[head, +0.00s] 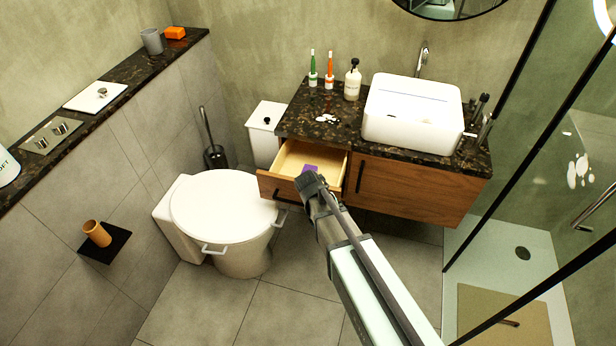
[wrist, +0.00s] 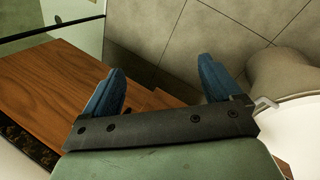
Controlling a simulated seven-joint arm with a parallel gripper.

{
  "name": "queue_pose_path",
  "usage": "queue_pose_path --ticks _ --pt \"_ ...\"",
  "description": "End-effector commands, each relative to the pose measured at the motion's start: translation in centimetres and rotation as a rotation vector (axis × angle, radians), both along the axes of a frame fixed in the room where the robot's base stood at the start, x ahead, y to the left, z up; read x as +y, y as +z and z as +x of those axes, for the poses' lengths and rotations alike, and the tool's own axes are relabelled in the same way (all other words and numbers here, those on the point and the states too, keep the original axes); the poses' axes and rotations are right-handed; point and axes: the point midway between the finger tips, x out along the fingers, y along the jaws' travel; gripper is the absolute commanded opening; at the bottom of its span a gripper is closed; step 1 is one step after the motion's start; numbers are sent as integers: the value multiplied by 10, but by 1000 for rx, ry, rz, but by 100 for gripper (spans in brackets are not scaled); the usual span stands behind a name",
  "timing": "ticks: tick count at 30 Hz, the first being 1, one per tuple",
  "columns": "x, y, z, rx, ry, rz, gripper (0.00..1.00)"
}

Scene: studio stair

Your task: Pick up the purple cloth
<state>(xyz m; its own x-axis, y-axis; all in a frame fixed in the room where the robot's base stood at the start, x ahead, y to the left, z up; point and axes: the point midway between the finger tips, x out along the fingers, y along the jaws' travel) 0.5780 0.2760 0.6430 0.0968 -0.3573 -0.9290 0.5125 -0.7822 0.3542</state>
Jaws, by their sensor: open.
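The purple cloth (head: 310,168) lies in the open wooden drawer (head: 290,161) of the vanity, toward its front right. Only a small patch of it shows in the head view; my gripper (head: 310,183) hides the rest. My gripper is at the drawer's front edge, just in front of the cloth in the picture; I cannot tell its height above it. In the wrist view my gripper (wrist: 163,68) has its two blue fingers wide apart with nothing between them. The cloth does not show in the wrist view.
The toilet (head: 224,205) stands close left of the drawer. The dark countertop (head: 300,122) above carries a white basin (head: 412,112), a soap bottle (head: 352,80) and two toothbrushes. A glass shower screen is at the right. Floor tiles in front are clear.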

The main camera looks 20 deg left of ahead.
Motion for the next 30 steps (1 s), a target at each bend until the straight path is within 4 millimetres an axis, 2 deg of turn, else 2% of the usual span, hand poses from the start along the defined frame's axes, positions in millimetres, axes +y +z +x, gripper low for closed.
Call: queue_pose_path --ticks 1,3,6,12,21,28,30 --pt "22 16 7 -26 24 1 92" --pt "46 37 12 -60 51 1 92" --pt "77 65 17 -104 85 3 92" --pt "130 105 33 -179 196 -18 92" --pt "197 152 55 -274 389 -79 92" --pt "238 182 70 -326 475 -104 92" --pt "240 182 79 -321 447 -85 92"
